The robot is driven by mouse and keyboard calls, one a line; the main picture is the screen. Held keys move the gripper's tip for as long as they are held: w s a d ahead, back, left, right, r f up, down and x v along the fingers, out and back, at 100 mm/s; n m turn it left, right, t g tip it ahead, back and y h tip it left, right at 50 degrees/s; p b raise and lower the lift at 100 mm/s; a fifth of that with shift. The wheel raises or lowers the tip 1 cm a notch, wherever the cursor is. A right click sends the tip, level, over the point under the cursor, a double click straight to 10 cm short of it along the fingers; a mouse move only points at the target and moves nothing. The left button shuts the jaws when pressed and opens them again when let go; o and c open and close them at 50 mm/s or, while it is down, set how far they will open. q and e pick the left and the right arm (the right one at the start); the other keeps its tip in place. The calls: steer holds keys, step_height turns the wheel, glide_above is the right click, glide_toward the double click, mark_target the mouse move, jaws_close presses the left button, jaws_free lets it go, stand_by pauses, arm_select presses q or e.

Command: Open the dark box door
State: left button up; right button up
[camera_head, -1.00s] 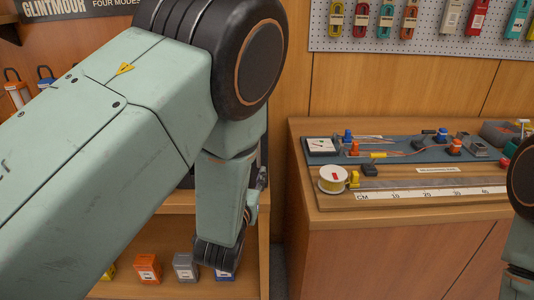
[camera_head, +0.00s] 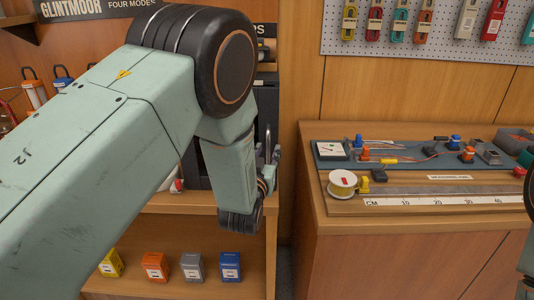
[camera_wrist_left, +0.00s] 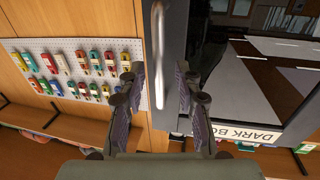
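The dark box (camera_wrist_left: 255,75) fills the right of the left wrist view, with a dark glossy door panel and a "DARK BO" label (camera_wrist_left: 252,133). Its long silver handle (camera_wrist_left: 158,60) stands upright in that view. My left gripper (camera_wrist_left: 158,82) is open, with one finger on each side of the handle's line. I cannot tell whether the fingers touch the handle. In the head view, the box (camera_head: 267,105) shows only as a dark strip behind my left arm, which hides most of it. My left gripper is mostly hidden there too.
A shelf below holds several small boxes, including a blue one (camera_head: 230,266). To the right, a wooden counter (camera_head: 400,240) carries a circuit board, a wire spool (camera_head: 342,184) and a ruler. A pegboard (camera_head: 440,40) with hanging packs is on the wall.

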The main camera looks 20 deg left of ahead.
arm_select(q)
jaws_close()
stand_by(0.3)
stand_by(0.5)
